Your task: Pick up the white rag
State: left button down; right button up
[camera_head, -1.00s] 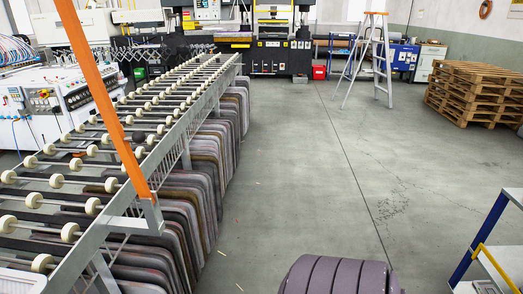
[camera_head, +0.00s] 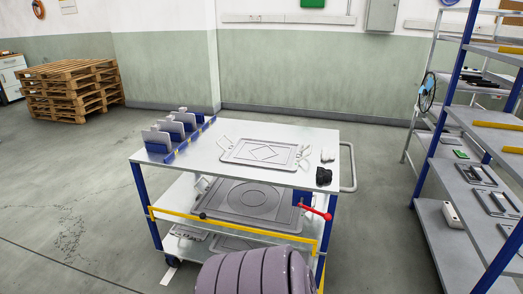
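A small crumpled white thing that looks like the white rag (camera_head: 327,155) lies on the top shelf of a cart (camera_head: 222,178), near its right edge. A black crumpled piece (camera_head: 323,176) lies just in front of it. Neither of my grippers shows in the head view.
The cart top also holds a grey plate (camera_head: 240,149) and upright pieces in a blue rack (camera_head: 169,146). A red-handled tool (camera_head: 316,211) sticks out at the cart's front right. Shelving (camera_head: 450,250) stands to the right, pallets (camera_head: 72,90) back left. The floor at left is clear.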

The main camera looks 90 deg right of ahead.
aim_at(327, 155)
jog(key=z, duration=3.3)
jog(key=u, duration=5.1)
jog(key=z, duration=4.9)
